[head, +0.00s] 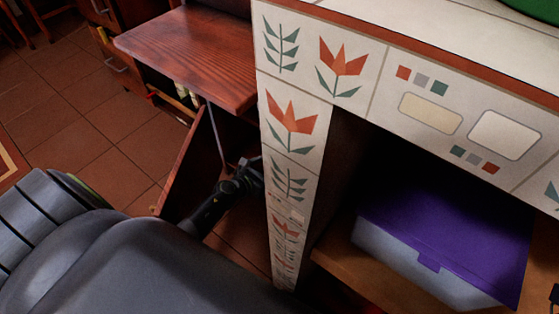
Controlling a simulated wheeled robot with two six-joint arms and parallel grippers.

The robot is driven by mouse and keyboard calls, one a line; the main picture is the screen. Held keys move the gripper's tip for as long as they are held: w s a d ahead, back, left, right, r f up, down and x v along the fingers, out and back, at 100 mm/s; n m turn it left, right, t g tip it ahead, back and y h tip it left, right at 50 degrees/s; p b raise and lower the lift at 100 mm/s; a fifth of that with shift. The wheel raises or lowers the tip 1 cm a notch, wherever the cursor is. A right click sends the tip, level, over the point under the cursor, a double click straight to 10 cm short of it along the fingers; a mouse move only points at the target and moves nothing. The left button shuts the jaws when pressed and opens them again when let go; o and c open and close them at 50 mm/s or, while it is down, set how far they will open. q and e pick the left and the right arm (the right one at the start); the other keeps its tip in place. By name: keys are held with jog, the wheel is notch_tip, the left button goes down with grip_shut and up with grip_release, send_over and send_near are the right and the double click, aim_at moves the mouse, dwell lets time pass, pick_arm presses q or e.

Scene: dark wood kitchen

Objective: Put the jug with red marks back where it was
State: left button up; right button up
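No jug with red marks shows in the head view. A dark arm of mine comes in from the lower left, and its black end, my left gripper (243,180), is beside the tiled pillar (290,150). It is small and dark, and I cannot make out its fingers or anything held in them.
A red-brown wooden worktop (190,50) stands at the upper left, with an open cabinet door (186,160) below it. A box with a purple lid (455,225) sits on a wooden shelf (375,285) under the tiled counter. A green object (535,7) is on top.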

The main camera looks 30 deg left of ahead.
pick_arm(q)
jog(key=shift+p+v, duration=0.3)
jog(key=shift+v, duration=1.45)
